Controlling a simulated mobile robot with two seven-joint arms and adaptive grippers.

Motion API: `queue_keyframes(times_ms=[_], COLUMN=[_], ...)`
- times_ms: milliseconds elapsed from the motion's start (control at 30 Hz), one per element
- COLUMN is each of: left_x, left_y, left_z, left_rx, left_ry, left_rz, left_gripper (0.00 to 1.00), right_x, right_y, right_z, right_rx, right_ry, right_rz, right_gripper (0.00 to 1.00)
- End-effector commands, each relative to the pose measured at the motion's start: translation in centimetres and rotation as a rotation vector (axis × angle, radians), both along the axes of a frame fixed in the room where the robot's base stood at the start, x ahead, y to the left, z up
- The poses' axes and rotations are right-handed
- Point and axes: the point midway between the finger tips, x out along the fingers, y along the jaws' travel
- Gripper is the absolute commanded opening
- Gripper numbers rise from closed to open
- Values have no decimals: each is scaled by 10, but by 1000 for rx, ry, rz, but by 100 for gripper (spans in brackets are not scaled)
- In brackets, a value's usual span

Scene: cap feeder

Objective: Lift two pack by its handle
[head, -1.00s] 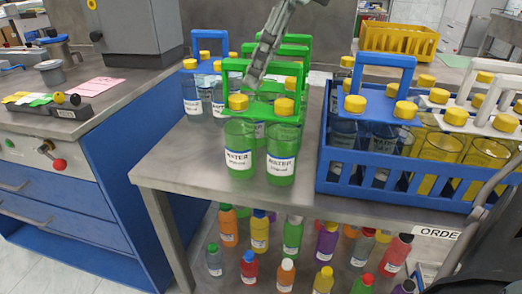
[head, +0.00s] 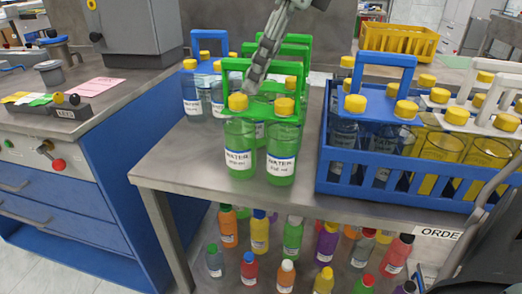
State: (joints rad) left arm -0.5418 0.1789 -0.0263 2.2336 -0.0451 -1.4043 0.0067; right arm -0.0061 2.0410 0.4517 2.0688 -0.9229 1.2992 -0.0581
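The front green two-pack (head: 258,131) stands upright near the front edge of the table. It has two green bottles labelled WATER, with yellow caps and a green handle on top. More green handles (head: 295,39) rise close behind it. My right gripper (head: 252,80) reaches down from the top, with its fingers at the left part of the front green handle. The fingers overlap each other in this view, so I cannot tell whether they are closed on the bar. My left gripper is not in view.
A blue-handled pack (head: 209,41) stands behind on the left. A blue crate (head: 400,190) of packs stands close on the right, with a yellow crate (head: 398,39) farther back. Several coloured bottles (head: 293,235) stand on the shelf below. The table's front left is clear.

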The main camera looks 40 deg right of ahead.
Motion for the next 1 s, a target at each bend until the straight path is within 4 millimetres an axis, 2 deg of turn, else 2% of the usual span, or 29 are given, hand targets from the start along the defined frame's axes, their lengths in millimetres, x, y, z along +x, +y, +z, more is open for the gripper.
queue_keyframes(times_ms=[33,367,1000], left_x=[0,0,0], left_y=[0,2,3], left_z=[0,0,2], left_rx=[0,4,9], left_ry=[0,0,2], left_rz=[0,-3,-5], left_gripper=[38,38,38], right_x=[0,0,1], right_y=[0,0,0], right_z=[0,0,4], right_rx=[0,0,1], right_ry=[0,0,-4], right_rz=[0,0,-1], right_gripper=[40,0,0])
